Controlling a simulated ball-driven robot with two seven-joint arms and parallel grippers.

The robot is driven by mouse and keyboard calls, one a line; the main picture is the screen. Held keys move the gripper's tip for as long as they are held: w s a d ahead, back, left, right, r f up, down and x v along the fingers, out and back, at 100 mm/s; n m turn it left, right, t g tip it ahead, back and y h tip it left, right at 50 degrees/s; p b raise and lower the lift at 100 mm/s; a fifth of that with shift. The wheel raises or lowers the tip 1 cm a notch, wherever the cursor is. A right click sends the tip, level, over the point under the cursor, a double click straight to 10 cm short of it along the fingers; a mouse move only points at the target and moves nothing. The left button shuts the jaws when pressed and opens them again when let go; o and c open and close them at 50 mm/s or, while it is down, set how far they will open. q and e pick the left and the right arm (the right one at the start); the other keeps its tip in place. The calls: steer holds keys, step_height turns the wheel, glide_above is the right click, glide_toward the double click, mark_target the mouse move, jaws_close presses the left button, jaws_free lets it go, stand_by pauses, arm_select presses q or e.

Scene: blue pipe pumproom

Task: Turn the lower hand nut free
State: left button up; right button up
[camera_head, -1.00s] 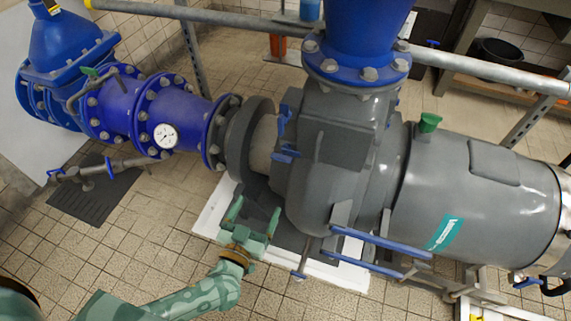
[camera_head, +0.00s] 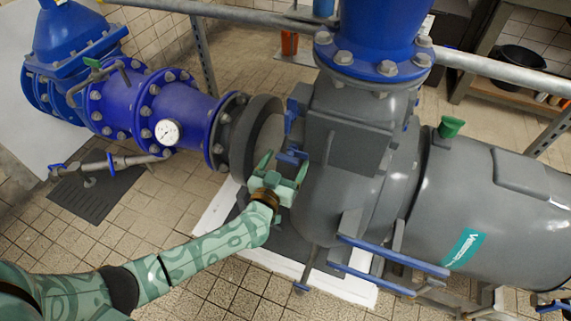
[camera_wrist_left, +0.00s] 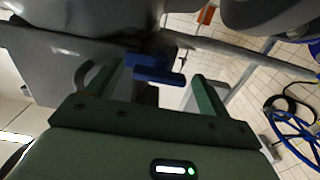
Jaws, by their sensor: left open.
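The lower hand nut (camera_head: 291,157) is a blue winged nut on the left side of the grey pump housing (camera_head: 345,140). The upper blue hand nut (camera_head: 291,116) sits above it. My left gripper (camera_head: 282,166) is open, its two green fingers pointing at the lower nut. In the left wrist view the blue nut (camera_wrist_left: 154,69) lies between the open fingers (camera_wrist_left: 162,80), nearer the left one, with space to the right one. I cannot tell whether a finger touches it. My right gripper is out of view.
A grey round flange (camera_head: 250,135) and the blue pipe with a gauge (camera_head: 167,132) stand close left of the gripper. Blue bars (camera_head: 390,262) jut out at lower right. Tiled floor (camera_head: 215,278) is clear in front.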

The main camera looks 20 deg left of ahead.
arm_select(q)
steer(key=c, duration=1)
